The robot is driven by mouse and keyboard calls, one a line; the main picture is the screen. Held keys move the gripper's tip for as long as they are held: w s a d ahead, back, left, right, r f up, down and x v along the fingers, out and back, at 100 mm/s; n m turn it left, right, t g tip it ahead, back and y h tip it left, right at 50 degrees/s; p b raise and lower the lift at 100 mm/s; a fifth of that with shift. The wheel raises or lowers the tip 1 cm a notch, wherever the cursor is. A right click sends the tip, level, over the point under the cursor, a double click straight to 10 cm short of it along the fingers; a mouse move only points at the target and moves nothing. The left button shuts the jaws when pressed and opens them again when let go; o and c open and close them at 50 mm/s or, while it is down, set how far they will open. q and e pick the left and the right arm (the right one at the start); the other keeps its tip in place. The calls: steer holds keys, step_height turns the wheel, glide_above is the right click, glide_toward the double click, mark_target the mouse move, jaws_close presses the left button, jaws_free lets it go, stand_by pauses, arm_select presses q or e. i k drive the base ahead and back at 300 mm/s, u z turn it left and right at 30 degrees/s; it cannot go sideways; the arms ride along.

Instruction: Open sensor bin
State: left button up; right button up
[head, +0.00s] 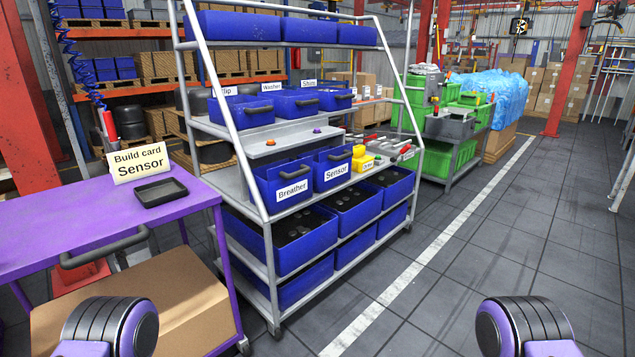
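The blue sensor bin (321,167) stands on the middle shelf of the grey rack in the head view, with a white "Sensor" label and a dark handle (341,152) across its upper front. It looks pushed in beside the breather bin (270,196); I cannot see its contents. A build card (139,163) reading "Sensor" stands on the purple table at left. Neither gripper is in view. Only rounded black and purple parts of my arms show at the bottom left and bottom right, well short of the rack.
The purple table (60,215) holds a black tray (160,192) and stands left of the rack (262,219). Larger blue bins (292,259) sit below. Clip, Washer and Shim bins are above. Yellow items (361,163) are just right of the sensor bin. Floor at right is clear.

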mark_target(331, 168)
steer(key=z, duration=0.25)
steer(key=i, duration=0.5)
steer(key=z, duration=0.7)
steer(key=i, duration=0.95)
steer(key=z, duration=0.15)
